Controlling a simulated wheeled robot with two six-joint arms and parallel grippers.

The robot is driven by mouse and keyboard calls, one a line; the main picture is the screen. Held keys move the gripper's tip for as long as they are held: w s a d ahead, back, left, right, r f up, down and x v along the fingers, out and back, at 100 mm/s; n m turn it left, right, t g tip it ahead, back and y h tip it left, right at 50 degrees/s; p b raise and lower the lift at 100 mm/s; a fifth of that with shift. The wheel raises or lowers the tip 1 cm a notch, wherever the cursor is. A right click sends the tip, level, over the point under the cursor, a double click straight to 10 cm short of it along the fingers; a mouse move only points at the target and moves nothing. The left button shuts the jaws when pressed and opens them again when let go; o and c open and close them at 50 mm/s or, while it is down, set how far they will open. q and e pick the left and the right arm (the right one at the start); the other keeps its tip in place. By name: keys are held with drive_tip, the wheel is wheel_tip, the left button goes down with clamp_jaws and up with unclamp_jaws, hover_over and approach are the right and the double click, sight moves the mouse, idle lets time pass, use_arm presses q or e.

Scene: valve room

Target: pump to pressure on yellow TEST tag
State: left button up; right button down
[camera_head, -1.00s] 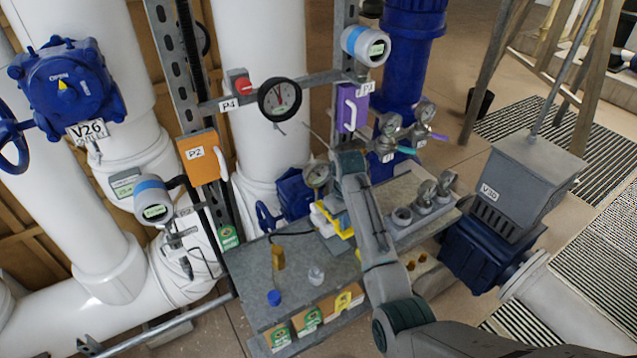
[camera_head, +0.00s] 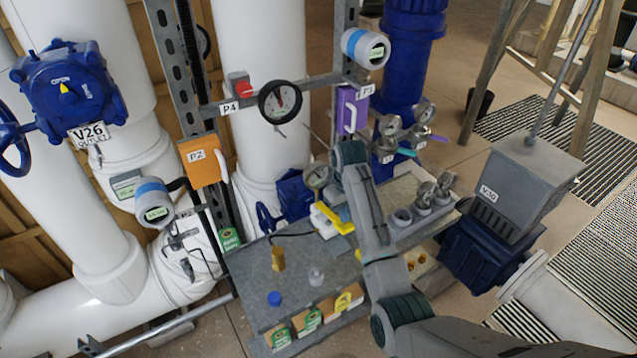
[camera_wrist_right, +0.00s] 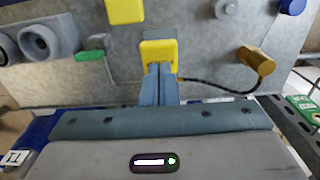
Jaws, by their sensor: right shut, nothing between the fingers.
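The hand pump has a white body (camera_head: 318,220) and a yellow lever (camera_head: 335,219) and stands on the grey bench. A round gauge (camera_head: 318,176) sits behind it; its reading is too small to tell. In the right wrist view, my right gripper (camera_wrist_right: 160,72) is shut and empty, its fingertips against or just at the yellow block (camera_wrist_right: 159,52) of the pump; I cannot tell if they touch. In the head view my right forearm hides the gripper. A yellow tag (camera_head: 347,299) hangs at the bench's front edge; its writing is unreadable. My left gripper is not in view.
A black hose (camera_wrist_right: 215,90) runs from the pump to the brass fitting. A grey socket block (camera_head: 425,220) stands at the right.

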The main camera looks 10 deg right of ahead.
sight(344, 226)
drive_tip(key=shift+f+b, duration=0.65)
drive_tip(key=shift+f, duration=1.85)
drive_tip(key=shift+r+p, duration=0.8)
drive_tip(key=shift+r, duration=1.7)
drive_tip(key=shift+r, duration=0.1)
